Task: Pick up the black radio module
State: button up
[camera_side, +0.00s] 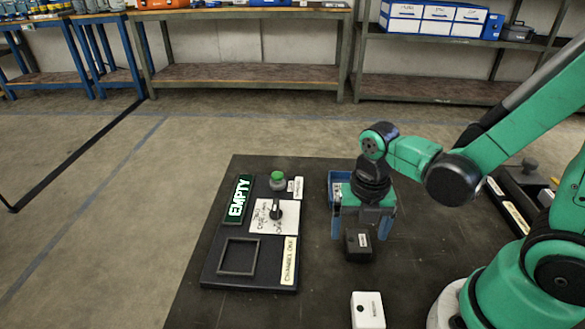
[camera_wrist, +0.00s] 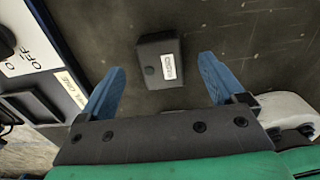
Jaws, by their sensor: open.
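The black radio module (camera_side: 354,249) is a small black box with a white label, lying on the dark table top. In the wrist view the module (camera_wrist: 160,73) shows just ahead of the fingers, roughly midway between them, its label facing the camera. My gripper (camera_side: 360,237) is open and points down, with its two blue fingers spread wider than the module. In the wrist view my gripper (camera_wrist: 162,65) has nothing between its fingers that they touch. The fingertips look close to the module's height, but I cannot tell how far down they reach beside it.
A black panel (camera_side: 211,270) to the left carries a lit EMPTY sign (camera_side: 238,199), a green button (camera_side: 278,181), a black knob (camera_side: 276,210) and an empty square frame (camera_side: 239,257). A blue tray (camera_side: 334,178) is behind my gripper.

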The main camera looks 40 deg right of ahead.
jog(key=shift+f, duration=0.8)
grip_shut()
